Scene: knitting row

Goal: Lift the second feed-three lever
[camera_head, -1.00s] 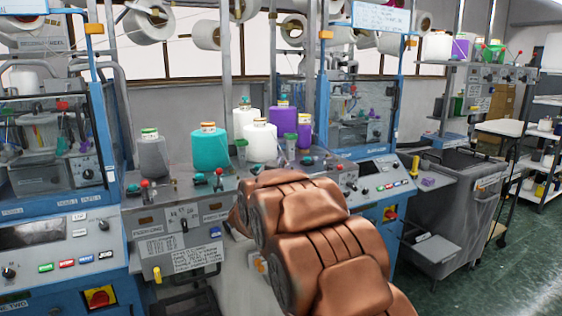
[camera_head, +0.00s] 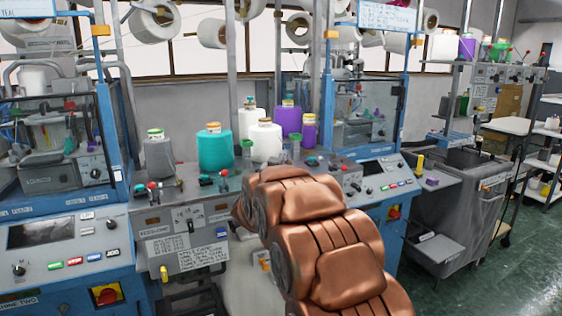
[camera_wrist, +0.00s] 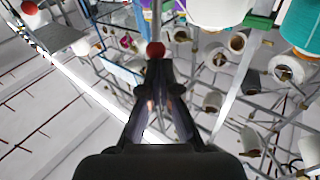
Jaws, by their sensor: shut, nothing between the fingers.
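My gripper (camera_wrist: 160,75) shows in the wrist view with its two dark fingers shut and nothing between them. A red ball knob (camera_wrist: 155,50) shows right at the fingertips; I cannot tell whether they touch. Another red knob (camera_wrist: 29,7) is at the upper left of that view. In the head view, my copper-coloured arm hides the gripper. A red-knobbed lever (camera_head: 152,187) stands on the grey panel left of my arm. Another small red knob (camera_head: 341,168) shows right of it. The labels are too small to tell which lever is the second feed-three one.
Yarn cones stand behind the panel, among them a teal cone (camera_head: 215,152), a grey cone (camera_head: 158,158) and a purple cone (camera_head: 287,120). Blue-framed machines (camera_head: 62,240) flank it. A grey bin (camera_head: 455,215) stands right, with open green floor (camera_head: 500,285) beyond.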

